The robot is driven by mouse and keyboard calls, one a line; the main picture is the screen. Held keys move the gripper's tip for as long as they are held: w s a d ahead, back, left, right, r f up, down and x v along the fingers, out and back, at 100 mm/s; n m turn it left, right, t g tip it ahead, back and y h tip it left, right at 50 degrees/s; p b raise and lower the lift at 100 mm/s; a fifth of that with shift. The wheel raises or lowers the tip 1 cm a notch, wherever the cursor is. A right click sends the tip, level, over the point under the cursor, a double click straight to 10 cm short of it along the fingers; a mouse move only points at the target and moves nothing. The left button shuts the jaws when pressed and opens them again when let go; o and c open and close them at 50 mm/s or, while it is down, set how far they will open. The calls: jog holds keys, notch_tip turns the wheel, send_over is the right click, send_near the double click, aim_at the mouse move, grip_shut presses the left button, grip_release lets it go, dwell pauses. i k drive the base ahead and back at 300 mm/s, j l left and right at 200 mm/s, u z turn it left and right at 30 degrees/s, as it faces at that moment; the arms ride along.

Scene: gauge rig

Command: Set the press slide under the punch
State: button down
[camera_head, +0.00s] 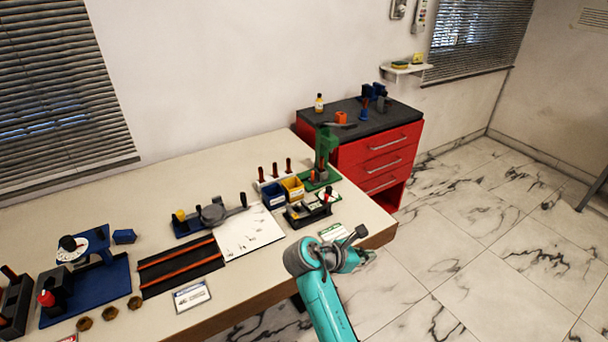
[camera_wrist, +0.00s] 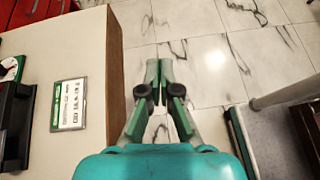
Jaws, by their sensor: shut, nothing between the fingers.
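A green press (camera_head: 326,146) stands at the far right end of the bench, its punch too small to make out clearly. A low black fixture with a red-topped knob (camera_head: 312,213) sits in front of it; I cannot tell whether this or a part on the press base is the slide. In the wrist view, part of a black fixture (camera_wrist: 14,122) shows at the left edge. My gripper (camera_wrist: 158,72) is shut and empty. It is off the bench's right edge, over the floor, apart from the press and fixture.
A label card (camera_wrist: 69,104) lies near the bench edge (camera_wrist: 116,80). Blue (camera_head: 273,195) and yellow bins (camera_head: 292,189) stand left of the press. A red drawer cabinet (camera_head: 375,155) stands behind the bench end.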

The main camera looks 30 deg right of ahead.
aim_at(317, 177)
jog(key=i, duration=1.5)
